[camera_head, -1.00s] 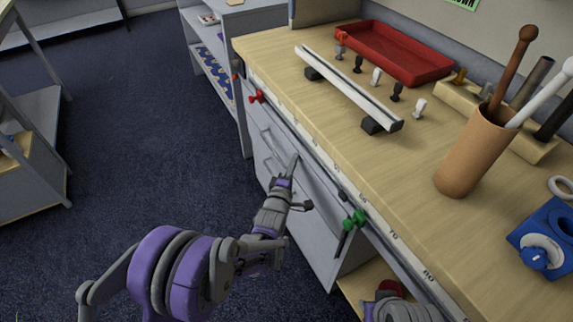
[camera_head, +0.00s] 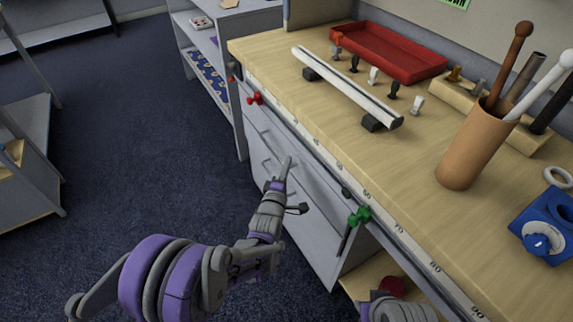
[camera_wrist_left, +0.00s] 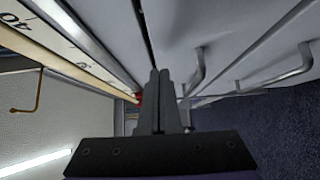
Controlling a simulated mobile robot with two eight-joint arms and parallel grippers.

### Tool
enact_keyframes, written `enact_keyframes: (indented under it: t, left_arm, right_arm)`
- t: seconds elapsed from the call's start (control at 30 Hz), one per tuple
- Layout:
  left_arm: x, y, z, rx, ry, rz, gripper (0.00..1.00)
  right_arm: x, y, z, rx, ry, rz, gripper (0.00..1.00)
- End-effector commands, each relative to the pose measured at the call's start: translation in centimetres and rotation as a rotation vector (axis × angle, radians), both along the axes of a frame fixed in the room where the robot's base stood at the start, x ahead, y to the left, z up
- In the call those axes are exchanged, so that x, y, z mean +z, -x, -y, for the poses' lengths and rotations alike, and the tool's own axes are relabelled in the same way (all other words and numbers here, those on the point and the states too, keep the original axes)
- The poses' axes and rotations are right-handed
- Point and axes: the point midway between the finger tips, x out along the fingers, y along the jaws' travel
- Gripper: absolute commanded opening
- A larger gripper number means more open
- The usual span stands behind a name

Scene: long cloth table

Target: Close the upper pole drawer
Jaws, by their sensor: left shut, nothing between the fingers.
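The grey drawer unit (camera_head: 322,235) stands under the near edge of the wooden bench. The upper drawer front (camera_head: 316,182) lies just below the bench edge and looks nearly flush; I cannot tell if a small gap remains. In the left wrist view the upper drawer's bar handle (camera_wrist_left: 197,68) and a lower drawer's handle (camera_wrist_left: 285,72) stick out from the fronts. My left gripper (camera_head: 287,163) is shut and empty, its tips close to the upper drawer front; contact is unclear. Its fingers (camera_wrist_left: 158,100) also show in the left wrist view. My right gripper's fingers are not visible.
A red clamp (camera_head: 254,98) and a green clamp (camera_head: 360,216) sit on the bench edge. On the bench are a white rail (camera_head: 345,86), red tray (camera_head: 420,68), brown tool cup (camera_head: 470,150) and blue device (camera_head: 550,230).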

Motion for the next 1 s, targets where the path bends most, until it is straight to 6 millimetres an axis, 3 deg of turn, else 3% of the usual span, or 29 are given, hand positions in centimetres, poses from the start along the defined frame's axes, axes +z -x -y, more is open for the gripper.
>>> enact_keyframes:
  t: [0.07, 0.3, 0.5, 1.0]
  left_arm:
    - [0.0, 0.2, 0.0, 0.001, 0.0, -0.001, 0.0]
    - [0.1, 5.7, -1.4, 0.002, 0.0, -0.001, 0.0]
    - [0.0, 8.8, -2.2, 0.002, 0.0, -0.001, 0.0]
    - [0.2, 10.1, -3.0, 0.007, -0.05, -0.024, 0.0]
  right_arm:
    - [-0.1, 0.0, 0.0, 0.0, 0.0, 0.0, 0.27]
    - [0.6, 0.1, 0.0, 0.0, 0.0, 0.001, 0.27]
    - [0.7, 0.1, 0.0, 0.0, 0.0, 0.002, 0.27]
    - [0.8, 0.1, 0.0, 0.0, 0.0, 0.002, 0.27]
